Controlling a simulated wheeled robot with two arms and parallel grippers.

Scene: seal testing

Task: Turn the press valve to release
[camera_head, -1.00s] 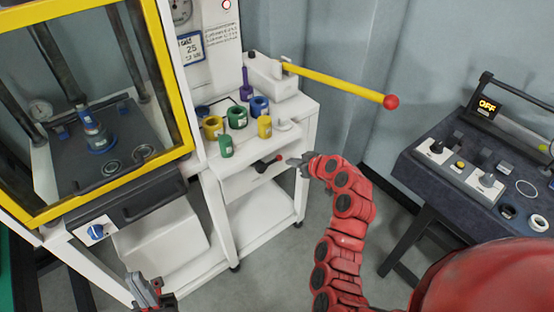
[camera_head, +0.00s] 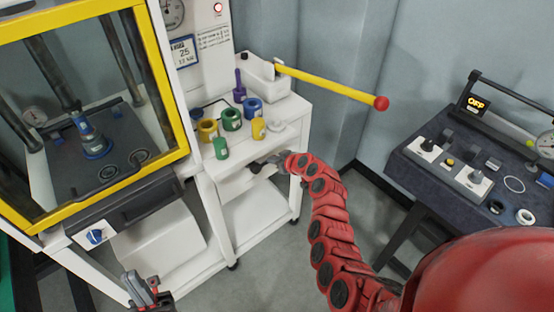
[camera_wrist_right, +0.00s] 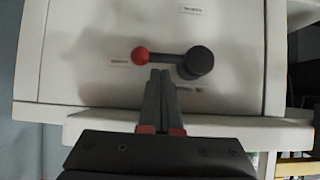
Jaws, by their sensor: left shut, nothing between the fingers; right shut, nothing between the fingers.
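The press valve (camera_wrist_right: 197,63) is a dark round hub with a short lever ending in a red ball, on a white panel. In the right wrist view the lever points left, with the ball at its left end. My right gripper (camera_wrist_right: 162,78) is shut and empty, its fingertips just below the lever, between ball and hub; I cannot tell whether they touch it. In the head view my right gripper (camera_head: 272,162) is at the valve hub (camera_head: 255,168) and hides the red ball. My left gripper (camera_head: 141,282) is shut and empty at the bottom edge, away from the valve.
Colored rings and cylinders, such as a yellow ring (camera_head: 207,130), stand on the shelf above the valve. A yellow pump handle (camera_head: 330,84) with a red ball extends right. The press with a yellow-framed door (camera_head: 110,177) is left; a dark test bench (camera_head: 420,165) is right.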

